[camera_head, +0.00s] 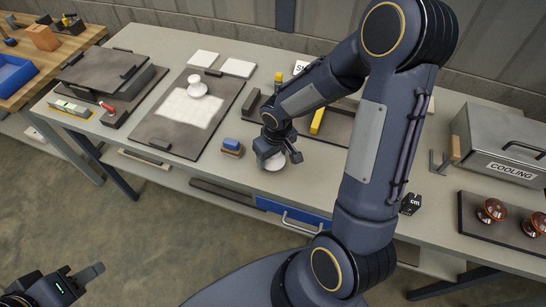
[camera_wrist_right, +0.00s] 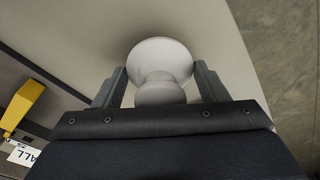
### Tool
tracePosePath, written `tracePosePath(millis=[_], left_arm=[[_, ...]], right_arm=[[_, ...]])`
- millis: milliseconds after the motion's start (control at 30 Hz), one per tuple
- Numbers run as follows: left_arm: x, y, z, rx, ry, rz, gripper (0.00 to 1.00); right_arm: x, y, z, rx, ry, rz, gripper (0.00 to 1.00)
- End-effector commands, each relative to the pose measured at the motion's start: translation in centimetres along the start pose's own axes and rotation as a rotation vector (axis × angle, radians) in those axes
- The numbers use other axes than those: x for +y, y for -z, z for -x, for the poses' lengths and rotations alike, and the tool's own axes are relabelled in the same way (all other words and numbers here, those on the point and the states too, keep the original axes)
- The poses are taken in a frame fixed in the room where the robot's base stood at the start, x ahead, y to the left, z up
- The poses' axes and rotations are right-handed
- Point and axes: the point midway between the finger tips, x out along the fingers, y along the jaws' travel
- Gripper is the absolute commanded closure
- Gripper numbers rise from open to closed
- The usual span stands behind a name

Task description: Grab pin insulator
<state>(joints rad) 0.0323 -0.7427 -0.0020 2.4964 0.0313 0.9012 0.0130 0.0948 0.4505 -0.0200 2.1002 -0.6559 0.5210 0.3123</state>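A white pin insulator (camera_head: 273,163) stands on the grey table near its front edge, partly hidden by my right gripper (camera_head: 279,155). In the right wrist view the white insulator (camera_wrist_right: 160,62) sits between the two fingers of my right gripper (camera_wrist_right: 160,84). The fingers are apart, with narrow gaps on both sides of its narrower part. A second white insulator (camera_head: 196,87) stands on a light square on a dark mat, left of my right gripper. My left gripper (camera_head: 85,277) is low at the left, away from the table; its opening does not show clearly.
A blue-topped block (camera_head: 232,145) lies just left of my right gripper. A yellow bar (camera_head: 318,121) lies in a dark tray behind. Brown insulators (camera_head: 491,211) sit on a tray at the right, by a metal COOLING box (camera_head: 500,140). A small black cube (camera_head: 411,203) stands near the front edge.

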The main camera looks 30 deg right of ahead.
Motion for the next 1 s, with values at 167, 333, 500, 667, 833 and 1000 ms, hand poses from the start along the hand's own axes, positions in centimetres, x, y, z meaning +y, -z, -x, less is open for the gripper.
tracePosePath(millis=[167,333,500,667,833,1000], left_arm=[[0.0,0.0,0.0,0.0,0.0,0.0,0.64],[0.0,0.0,0.0,0.0,0.0,0.0,0.64],[0.0,0.0,0.0,0.0,0.0,0.0,0.64],[0.0,0.0,0.1,0.0,0.0,0.0,0.64],[0.1,0.1,0.2,0.0,0.0,0.0,0.64],[-0.3,-0.3,-0.6,0.0,0.0,0.0,0.64]], right_arm=[[0.0,0.0,0.0,0.0,0.0,0.0,0.57],[0.0,0.1,0.1,0.002,0.0,0.0,0.7],[0.0,0.1,0.1,0.002,0.0,0.0,0.7],[0.0,0.2,1.0,0.003,-0.001,0.0,0.7],[-0.1,0.6,3.6,0.008,-0.001,0.0,0.7],[-3.5,0.9,7.1,0.012,0.001,0.008,0.7]])
